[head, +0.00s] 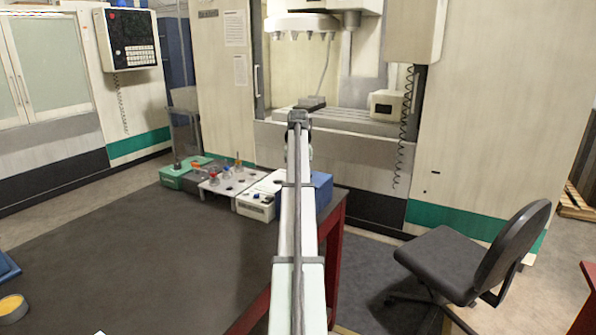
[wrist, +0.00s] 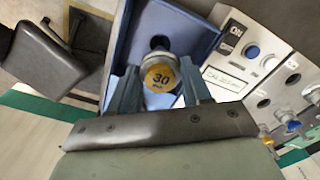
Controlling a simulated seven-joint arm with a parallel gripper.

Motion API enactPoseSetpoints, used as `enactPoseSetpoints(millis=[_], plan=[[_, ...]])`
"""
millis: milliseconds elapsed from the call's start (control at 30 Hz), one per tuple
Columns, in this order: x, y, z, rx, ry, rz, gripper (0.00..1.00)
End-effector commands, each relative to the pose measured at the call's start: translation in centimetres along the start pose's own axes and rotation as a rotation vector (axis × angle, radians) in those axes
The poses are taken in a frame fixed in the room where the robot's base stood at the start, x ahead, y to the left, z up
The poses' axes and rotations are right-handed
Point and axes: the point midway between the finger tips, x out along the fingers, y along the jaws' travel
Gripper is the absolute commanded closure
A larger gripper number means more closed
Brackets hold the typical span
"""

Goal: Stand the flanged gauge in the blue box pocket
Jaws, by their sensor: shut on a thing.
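My gripper (wrist: 160,92) is shut on the flanged gauge (wrist: 158,74), a grey metal piece with a yellow top disc marked 30. The wrist view looks down on this disc, with one finger on each side. The blue box (wrist: 195,34) lies beneath and beyond the gauge in that view. A dark round opening or shaft (wrist: 160,42) shows just past the gauge; I cannot tell which. The gauge's lower end is hidden, so its height over the box is unclear. In the head view the blue box (head: 322,190) is partly behind my arm, which hides the gripper and gauge.
A white block (head: 257,203) with knobs stands left of the blue box. Further left are a light plate (head: 225,182) with coloured pieces and a green block (head: 178,177). The dark tabletop (head: 140,250) is largely clear. A chair (head: 455,262) stands right of the table.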

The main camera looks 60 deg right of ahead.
Motion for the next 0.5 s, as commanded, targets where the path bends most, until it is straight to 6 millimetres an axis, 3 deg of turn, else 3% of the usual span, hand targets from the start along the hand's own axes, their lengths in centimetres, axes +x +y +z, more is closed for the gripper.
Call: enactPoseSetpoints(millis=[500], plan=[[3.7,0.0,0.0,0.0,0.0,0.0,1.0]])
